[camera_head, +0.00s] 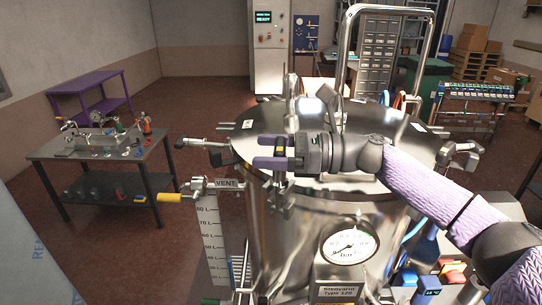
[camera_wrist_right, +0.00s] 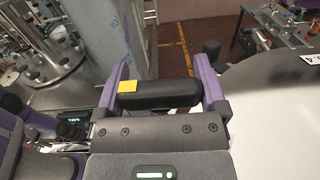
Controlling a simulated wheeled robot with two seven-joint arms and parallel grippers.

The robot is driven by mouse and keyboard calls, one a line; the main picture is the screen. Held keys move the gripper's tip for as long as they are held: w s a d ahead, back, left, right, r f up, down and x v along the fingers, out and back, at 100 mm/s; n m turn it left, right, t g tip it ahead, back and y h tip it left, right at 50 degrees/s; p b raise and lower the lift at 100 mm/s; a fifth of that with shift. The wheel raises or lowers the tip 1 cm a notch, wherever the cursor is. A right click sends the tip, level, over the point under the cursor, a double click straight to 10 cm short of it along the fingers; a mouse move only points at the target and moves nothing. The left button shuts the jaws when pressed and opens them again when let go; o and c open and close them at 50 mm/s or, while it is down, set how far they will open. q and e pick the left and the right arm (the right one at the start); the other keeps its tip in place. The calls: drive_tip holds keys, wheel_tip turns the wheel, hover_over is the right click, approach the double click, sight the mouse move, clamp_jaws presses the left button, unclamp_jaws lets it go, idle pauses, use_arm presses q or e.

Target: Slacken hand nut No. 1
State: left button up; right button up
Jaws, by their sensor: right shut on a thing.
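A steel vessel (camera_head: 285,235) with a round lid (camera_head: 375,135) stands in front of me in the head view. My right gripper (camera_head: 271,151) reaches in from the right over the lid's front left edge. Its purple fingers are shut on a dark hand nut, which shows in the right wrist view as a black bar (camera_wrist_right: 170,97) with a yellow patch (camera_wrist_right: 127,87) between the fingertips (camera_wrist_right: 163,88). I cannot read a number on it. A metal clamp bolt (camera_head: 281,197) hangs below the gripper at the rim. My left gripper is not in view.
Other rim clamps stick out at the left (camera_head: 205,144) and right (camera_head: 462,150). A tall steel pipe (camera_head: 345,55) rises behind the lid. A workbench (camera_head: 80,150) stands at left.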

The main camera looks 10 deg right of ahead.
idle(0.3)
drive_tip(key=o, duration=0.9)
drive_tip(key=shift+a, duration=0.1)
drive_tip(key=shift+w+a, duration=0.1)
drive_tip(key=shift+a, duration=0.05)
wheel_tip(320, 180, up, 10)
drive_tip(key=shift+b, duration=1.1)
